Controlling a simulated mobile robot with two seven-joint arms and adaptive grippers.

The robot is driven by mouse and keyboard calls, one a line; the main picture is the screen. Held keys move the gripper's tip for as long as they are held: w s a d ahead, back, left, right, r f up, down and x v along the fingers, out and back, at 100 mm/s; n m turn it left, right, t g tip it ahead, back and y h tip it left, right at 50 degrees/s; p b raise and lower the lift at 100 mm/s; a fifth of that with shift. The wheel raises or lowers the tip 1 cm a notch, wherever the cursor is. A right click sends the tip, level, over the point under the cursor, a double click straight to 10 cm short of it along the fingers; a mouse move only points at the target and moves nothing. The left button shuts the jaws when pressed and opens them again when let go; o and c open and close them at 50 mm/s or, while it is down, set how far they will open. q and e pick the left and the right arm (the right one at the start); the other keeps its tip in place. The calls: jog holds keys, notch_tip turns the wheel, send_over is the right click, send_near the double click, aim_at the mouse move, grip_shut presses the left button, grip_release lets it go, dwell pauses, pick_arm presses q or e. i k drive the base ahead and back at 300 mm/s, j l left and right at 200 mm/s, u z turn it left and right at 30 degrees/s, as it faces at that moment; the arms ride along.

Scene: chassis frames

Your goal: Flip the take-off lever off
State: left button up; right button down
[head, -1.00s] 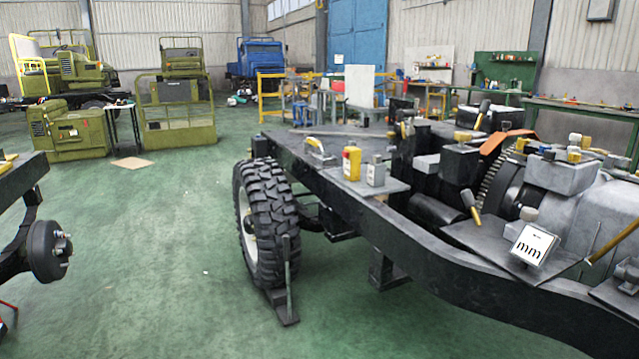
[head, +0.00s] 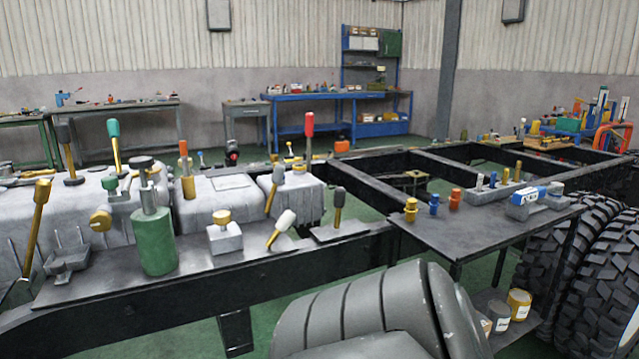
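Several levers stand on the chassis frame, and no readable label shows which is the take-off lever. A red-topped lever (head: 308,135) rises upright behind the grey housings. A teal-topped lever (head: 115,145) and a black-topped lever (head: 68,150) stand at the left. Neither of my grippers is in view.
A green cylinder (head: 155,240) stands on the frame's front plate (head: 100,283). A grey ribbed rounded object (head: 370,318) fills the bottom middle. A side table (head: 480,232) holds small parts, with big tyres (head: 575,260) at the right. Blue workbenches (head: 350,98) line the wall.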

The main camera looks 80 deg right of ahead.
aim_at(278, 170)
jog(key=z, duration=1.8)
